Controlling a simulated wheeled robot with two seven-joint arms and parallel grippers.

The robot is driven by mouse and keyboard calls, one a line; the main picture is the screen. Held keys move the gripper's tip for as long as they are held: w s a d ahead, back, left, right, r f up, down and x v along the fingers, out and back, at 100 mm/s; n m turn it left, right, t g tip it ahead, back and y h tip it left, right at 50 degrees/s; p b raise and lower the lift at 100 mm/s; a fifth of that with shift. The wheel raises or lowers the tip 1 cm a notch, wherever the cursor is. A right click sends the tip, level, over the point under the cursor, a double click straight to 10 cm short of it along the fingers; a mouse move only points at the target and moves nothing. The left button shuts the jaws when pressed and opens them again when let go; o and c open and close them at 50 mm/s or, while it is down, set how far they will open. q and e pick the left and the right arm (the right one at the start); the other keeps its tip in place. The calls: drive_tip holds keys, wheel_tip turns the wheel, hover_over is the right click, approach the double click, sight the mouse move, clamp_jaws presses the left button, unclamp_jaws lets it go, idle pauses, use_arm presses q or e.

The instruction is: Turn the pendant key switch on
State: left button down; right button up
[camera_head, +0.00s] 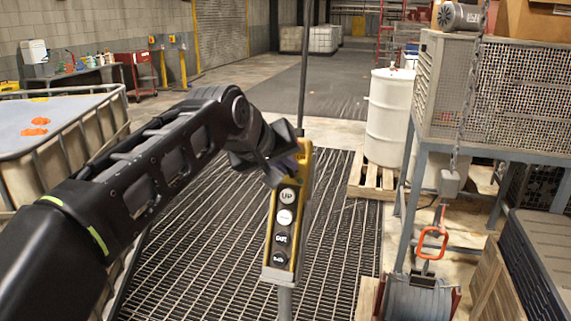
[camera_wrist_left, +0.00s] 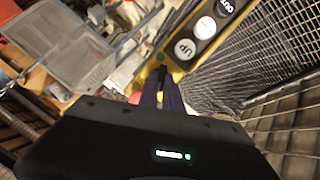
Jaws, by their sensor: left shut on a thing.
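The yellow pendant (camera_head: 273,258) hangs upright in the middle of the head view, with several round white and dark buttons on its face. One button reads UP. In the left wrist view the pendant (camera_wrist_left: 216,40) runs to the upper right. My left gripper (camera_head: 292,166) is at the pendant's top end and covers that part in the head view. In the left wrist view its purple fingers (camera_wrist_left: 164,88) are shut on a small dark piece, seemingly the key switch. The switch's turned position cannot be made out. My right gripper is not in view.
A dark floor grating (camera_head: 200,262) lies below the pendant. A caged tank (camera_head: 60,128) stands at left. The aisle behind is clear.

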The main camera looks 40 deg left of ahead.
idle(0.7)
use_arm(q)
drive_tip(key=m, duration=0.1)
drive_tip(key=m+y, duration=0.1)
drive_tip(key=m, duration=0.2)
drive_tip(key=shift+w+d+g, duration=0.1)
drive_tip(key=shift+d+g, duration=0.15)
drive_tip(key=shift+g, duration=0.15)
drive_tip(key=m, duration=0.1)
drive_tip(key=m+y+b, duration=0.1)
drive_tip(key=m, duration=0.1)
drive_tip(key=shift+d+f+y, duration=0.1)
drive_tip(key=shift+d+y, duration=0.05)
drive_tip(key=shift+y, duration=0.15)
drive_tip(key=shift+m+y+b, duration=0.35)
drive_tip(key=shift+m+y, duration=0.05)
drive_tip(key=shift+m, duration=1.1)
drive_tip(key=c, duration=1.5)
unclamp_jaws()
